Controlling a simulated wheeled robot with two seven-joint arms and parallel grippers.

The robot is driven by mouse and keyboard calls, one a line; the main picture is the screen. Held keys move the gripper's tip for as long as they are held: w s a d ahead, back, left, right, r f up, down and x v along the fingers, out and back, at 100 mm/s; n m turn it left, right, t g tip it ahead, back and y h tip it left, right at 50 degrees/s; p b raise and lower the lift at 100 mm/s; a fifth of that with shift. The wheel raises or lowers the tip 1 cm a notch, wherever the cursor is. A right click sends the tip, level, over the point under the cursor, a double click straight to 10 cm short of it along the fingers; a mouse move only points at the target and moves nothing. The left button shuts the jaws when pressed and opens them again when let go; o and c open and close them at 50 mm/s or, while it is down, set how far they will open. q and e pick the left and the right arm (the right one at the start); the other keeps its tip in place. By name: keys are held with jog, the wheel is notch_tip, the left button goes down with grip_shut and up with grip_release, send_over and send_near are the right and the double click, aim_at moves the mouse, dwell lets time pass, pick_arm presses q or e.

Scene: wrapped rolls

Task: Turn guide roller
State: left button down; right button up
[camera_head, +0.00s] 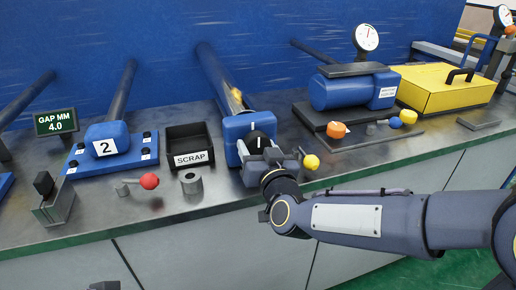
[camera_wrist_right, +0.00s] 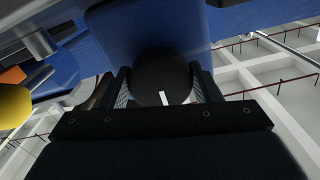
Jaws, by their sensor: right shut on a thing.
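My left gripper is not in view.
Left of the block are a black SCRAP bin (camera_head: 189,142), a grey ring (camera_head: 191,182) and a red-ball lever (camera_head: 149,181). A yellow-ball lever (camera_head: 311,161) is close right of my gripper. A display (camera_head: 55,121) reads GAP MM 4.0. A blue motor-like unit (camera_head: 346,90) stands behind right.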

jog(key=o, duration=1)
jog(key=shift+s, duration=0.15)
jog(key=v, duration=0.7)
jog(key=shift+s, duration=0.25)
jog(key=shift+d, duration=0.2)
